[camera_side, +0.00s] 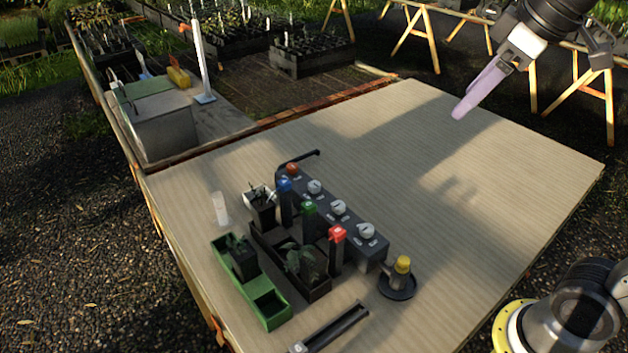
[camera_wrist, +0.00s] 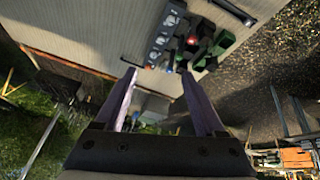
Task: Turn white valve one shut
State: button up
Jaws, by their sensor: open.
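A long dark grey valve block (camera_side: 375,256) stands on the table, with a row of round knobs along its top. Three knobs are white: a far white valve (camera_side: 315,187), a middle white valve (camera_side: 338,207) and a near white valve (camera_side: 366,230). An orange knob (camera_side: 291,168) sits at the far end. The labels are too small to read, so I cannot tell which is white valve one. My gripper (camera_side: 459,114) is high at the upper right, apart from the block. In the wrist view its lilac fingers (camera_wrist: 158,74) are spread and empty, with the valve block (camera_wrist: 160,33) beyond.
Blue (camera_side: 285,185), green (camera_side: 309,208) and red-topped (camera_side: 337,233) posts stand close beside the block. A green tray (camera_side: 272,309) with a dark pot is left of them. A yellow-topped item (camera_side: 402,265) stands in a black dish. The table's right half (camera_side: 500,180) is clear.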

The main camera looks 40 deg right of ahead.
jog(key=w+r+n+g, duration=0.1)
jog(key=w+r+n, duration=0.1)
jog(key=w, duration=1.2)
jog(key=n+g, duration=0.1)
jog(key=g, duration=0.3)
send_over(314, 184)
notch_tip(314, 184, down, 26)
notch_tip(314, 184, down, 13)
jog(key=shift+f, duration=0.2)
grip_shut()
